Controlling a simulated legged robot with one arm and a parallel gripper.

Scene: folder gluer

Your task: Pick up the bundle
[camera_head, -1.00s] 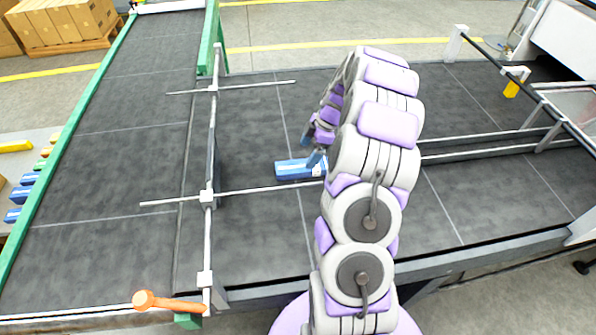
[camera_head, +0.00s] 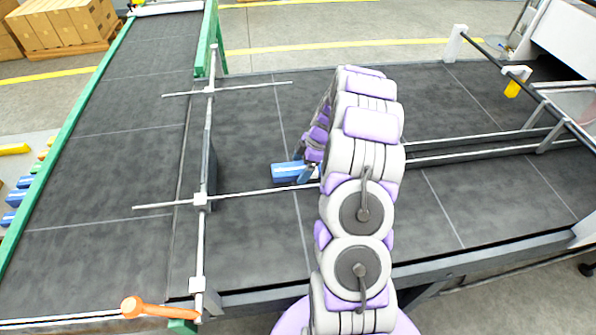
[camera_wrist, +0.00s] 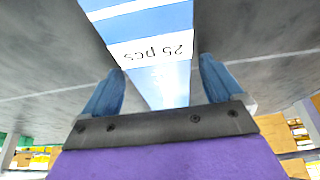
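The bundle (camera_head: 284,172) is a blue block with a white band, lying on the dark belt left of my arm in the head view. In the wrist view the bundle (camera_wrist: 150,22) fills the top middle, and its white band reads "25 pcs" upside down. My gripper (camera_wrist: 162,85) has its two blue fingers apart, one on each side of the bundle's near end. Slim gaps seem to show between fingers and bundle. In the head view my gripper (camera_head: 309,172) is at the bundle's right end, partly hidden by my arm.
A long metal rod (camera_head: 240,194) crosses just in front of the bundle. An upright dark plate (camera_head: 209,165) stands to its left on a rail. An orange handle (camera_head: 158,308) is at the front left. Parallel rails (camera_head: 480,147) run to the right. The belt behind the bundle is clear.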

